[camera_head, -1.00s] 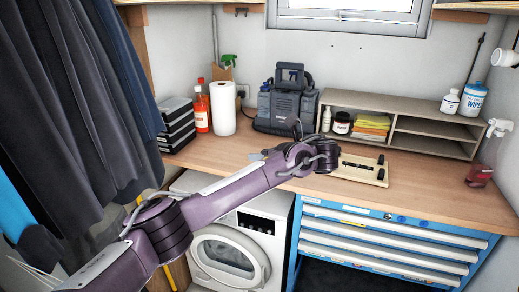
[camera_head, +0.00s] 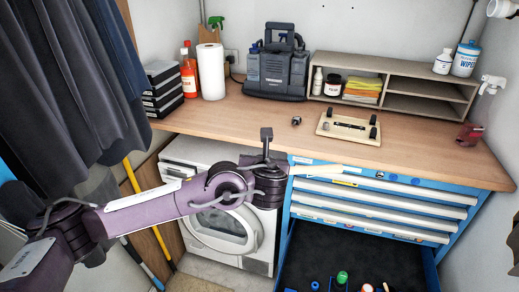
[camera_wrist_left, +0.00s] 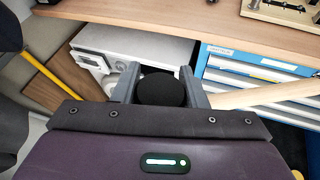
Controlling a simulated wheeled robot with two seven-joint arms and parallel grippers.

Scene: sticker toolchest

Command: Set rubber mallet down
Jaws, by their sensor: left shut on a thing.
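The rubber mallet shows its black head (camera_wrist_left: 160,90) between the fingers in the left wrist view. Its pale wooden handle (camera_wrist_left: 262,95) sticks out to the right, in front of the blue drawer fronts. In the head view the handle (camera_head: 320,170) lies across the top of the drawer chest front, and the head is hidden or hard to tell from my dark wrist. My left gripper (camera_wrist_left: 158,88) is shut on the mallet head, near the workbench's front edge. My right gripper is not in view.
The wooden workbench (camera_head: 225,118) has clear room left of the wooden tray (camera_head: 348,127). A small dark object (camera_head: 296,121) lies beside it. A washing machine (camera_head: 215,225) stands below. The blue tool chest (camera_head: 380,200) has an open lower drawer (camera_head: 325,255) holding several tools.

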